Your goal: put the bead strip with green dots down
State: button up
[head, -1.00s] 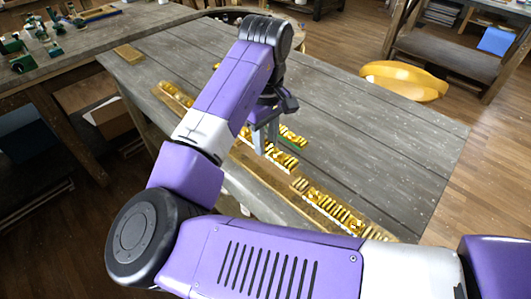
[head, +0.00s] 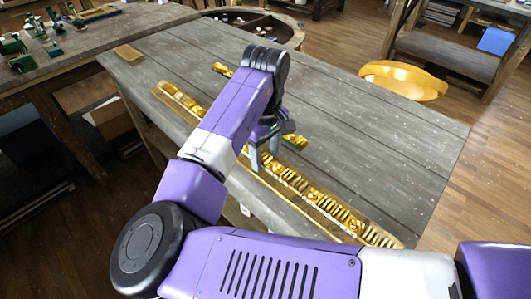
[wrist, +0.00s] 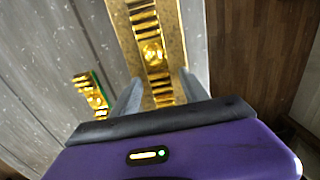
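A gold bead strip (head: 272,172) lies in the row on the long wooden board, in line with the other strips. In the wrist view this gold strip (wrist: 152,52) runs up between my fingers. Green dots on it are too small to make out. My gripper (head: 264,164) is low over the board with its fingers apart, one on each side of the row. In the wrist view my gripper (wrist: 160,85) shows a gap between each fingertip and the strip. The wooden board (head: 290,203) runs along the table's near edge.
A loose gold piece with a green edge (head: 295,142) lies on the table beyond the board; the wrist view shows it too (wrist: 90,92). Another gold piece (head: 222,70) lies farther back. The grey table (head: 380,140) is clear on the right.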

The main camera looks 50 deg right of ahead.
aim_at(266, 157)
jog(key=shift+r, duration=0.15)
notch_tip(266, 157, up, 12)
dwell(0.7)
dwell(0.5)
